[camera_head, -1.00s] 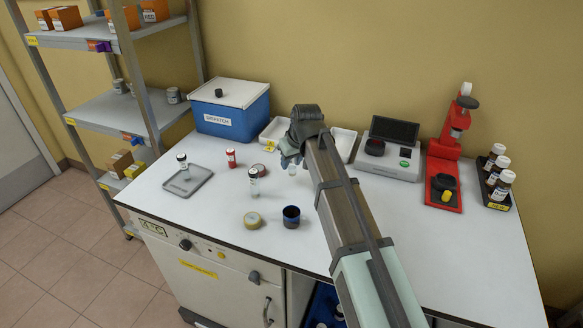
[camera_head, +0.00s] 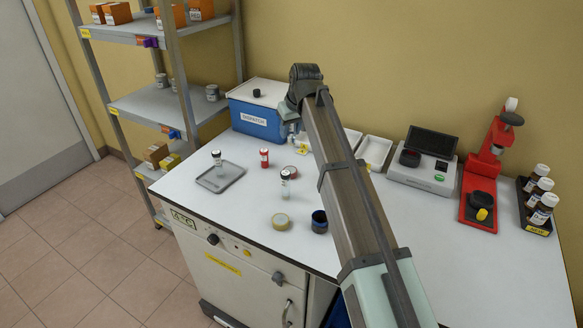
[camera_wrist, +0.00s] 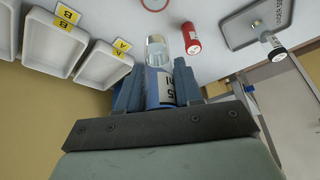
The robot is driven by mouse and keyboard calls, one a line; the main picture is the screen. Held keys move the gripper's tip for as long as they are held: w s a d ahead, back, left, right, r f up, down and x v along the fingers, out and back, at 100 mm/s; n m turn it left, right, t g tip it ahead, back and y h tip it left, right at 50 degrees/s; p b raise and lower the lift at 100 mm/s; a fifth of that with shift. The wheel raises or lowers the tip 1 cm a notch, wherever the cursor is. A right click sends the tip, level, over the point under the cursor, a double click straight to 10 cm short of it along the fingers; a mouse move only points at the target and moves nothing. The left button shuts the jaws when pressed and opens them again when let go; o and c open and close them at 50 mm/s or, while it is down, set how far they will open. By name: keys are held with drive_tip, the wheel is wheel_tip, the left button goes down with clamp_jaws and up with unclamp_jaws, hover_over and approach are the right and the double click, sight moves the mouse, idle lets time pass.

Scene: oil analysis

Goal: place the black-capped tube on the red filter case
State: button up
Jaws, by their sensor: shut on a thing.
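My gripper (camera_head: 290,112) is in front of the blue dispatch box, above the bench. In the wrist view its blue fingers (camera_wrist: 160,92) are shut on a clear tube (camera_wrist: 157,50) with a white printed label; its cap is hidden. The red filter case (camera_head: 298,173) appears to be the low round reddish disc mid-bench, partly behind a standing clear tube (camera_head: 286,186) with a dark cap. Its red rim shows at the top of the wrist view (camera_wrist: 155,10), apart from the held tube. Another black-capped tube (camera_head: 217,160) stands on the grey tray.
The grey tray (camera_head: 233,182) lies left. A red container (camera_head: 264,158), a yellowish disc (camera_head: 281,221) and a dark blue cup (camera_head: 320,222) stand on the bench. The dispatch box (camera_head: 262,127) and white bins (camera_head: 374,150) are behind. The right front bench is clear.

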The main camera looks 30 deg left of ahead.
sight(293, 143)
drive_tip(key=shift+a+f, duration=0.25)
drive_tip(key=shift+f, duration=4.7)
drive_tip(key=shift+f, duration=0.1)
drive_tip(key=o, duration=1)
drive_tip(key=v, duration=1.2)
